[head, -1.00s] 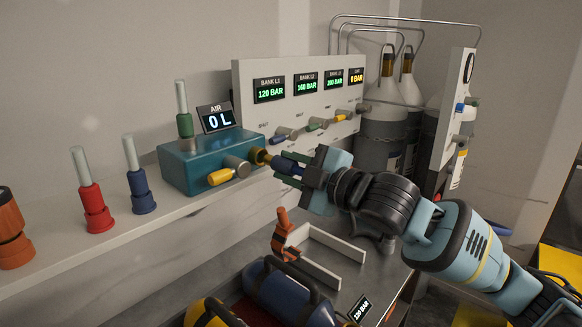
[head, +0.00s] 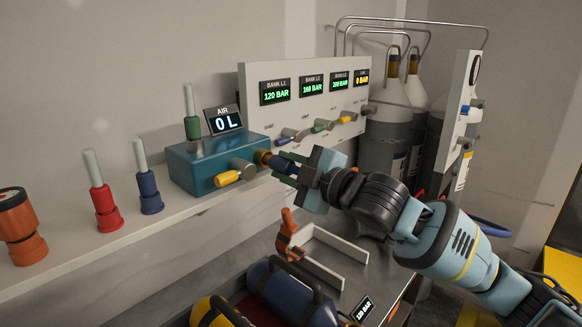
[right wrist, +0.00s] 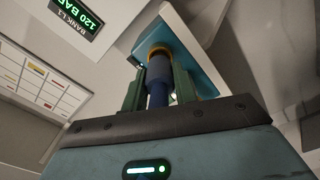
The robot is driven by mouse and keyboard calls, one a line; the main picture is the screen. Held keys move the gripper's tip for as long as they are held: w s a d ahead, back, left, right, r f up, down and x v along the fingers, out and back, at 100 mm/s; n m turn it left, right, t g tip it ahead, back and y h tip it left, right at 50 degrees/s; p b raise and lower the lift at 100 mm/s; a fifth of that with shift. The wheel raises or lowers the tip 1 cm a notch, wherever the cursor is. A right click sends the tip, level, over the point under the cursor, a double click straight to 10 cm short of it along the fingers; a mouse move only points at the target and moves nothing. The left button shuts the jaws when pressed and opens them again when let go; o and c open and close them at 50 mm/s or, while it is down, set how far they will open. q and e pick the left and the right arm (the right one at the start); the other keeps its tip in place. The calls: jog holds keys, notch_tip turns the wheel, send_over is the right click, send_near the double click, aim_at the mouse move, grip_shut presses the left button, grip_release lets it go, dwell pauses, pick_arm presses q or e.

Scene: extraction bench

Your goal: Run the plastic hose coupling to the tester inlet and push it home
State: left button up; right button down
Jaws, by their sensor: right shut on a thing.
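The tester is a teal box (head: 205,165) on the shelf with an "AIR 0 L" display (head: 223,120) behind it. Its brass inlet (head: 261,157) is on the right face, beside a yellow-handled valve (head: 234,173). My right gripper (head: 287,165) is shut on the dark blue hose coupling (head: 276,161), which lines up with the inlet and appears to meet it. In the right wrist view the coupling (right wrist: 157,82) stands between the green fingers (right wrist: 157,90), its front at the brass ring (right wrist: 159,53) on the teal box. How deep it sits I cannot tell. My left gripper is out of view.
Red (head: 107,207) and blue (head: 149,193) fittings with pale stems and an orange one (head: 20,227) stand left on the shelf. The bank panel (head: 305,95) with small valves is behind. Below are a blue cylinder (head: 288,291) and an orange clamp-like object (head: 287,235).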

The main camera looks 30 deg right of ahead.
aim_at(292, 170)
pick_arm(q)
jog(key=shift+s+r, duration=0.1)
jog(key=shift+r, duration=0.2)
pick_arm(e)
jog(key=shift+w+a, duration=0.2)
jog(key=shift+w, duration=0.4)
jog(key=c, duration=1)
grip_release()
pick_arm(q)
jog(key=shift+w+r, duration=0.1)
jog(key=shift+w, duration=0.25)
pick_arm(e)
jog(key=v, duration=0.6)
jog(key=shift+s+d+f, duration=0.15)
jog(key=shift+s+d, duration=0.15)
jog(key=shift+s, duration=0.4)
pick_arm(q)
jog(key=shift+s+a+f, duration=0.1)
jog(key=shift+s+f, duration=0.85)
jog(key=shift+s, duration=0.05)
pick_arm(e)
jog(key=shift+s, duration=0.15)
